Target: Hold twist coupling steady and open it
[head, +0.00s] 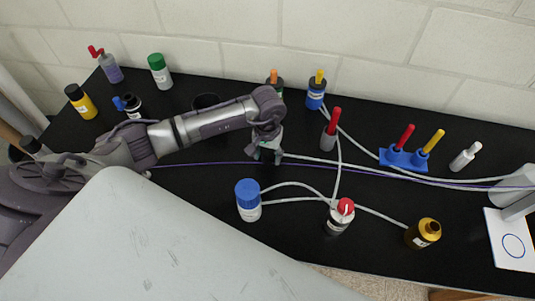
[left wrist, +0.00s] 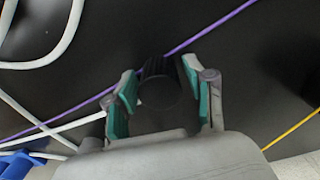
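A dark ribbed round piece (left wrist: 158,82), which looks like the twist coupling, sits in line with the purple cable in the left wrist view. My left gripper (head: 267,154) points down over the purple cable in the head view and hides the coupling there. In the left wrist view the green-padded fingers of my left gripper (left wrist: 161,82) stand apart on either side of the dark piece. They are very close to it; I cannot tell whether they press on it. The purple cable (head: 210,163) runs across the black table. My right gripper is not in view.
White cables (head: 310,160) cross the black table (head: 190,205) around my left gripper. A blue-capped jar (head: 248,203), a red-capped bottle (head: 340,216) and a brown bottle (head: 422,233) stand in front. A blue holder (head: 404,158) stands to the right. A brick wall (head: 330,35) closes off the back.

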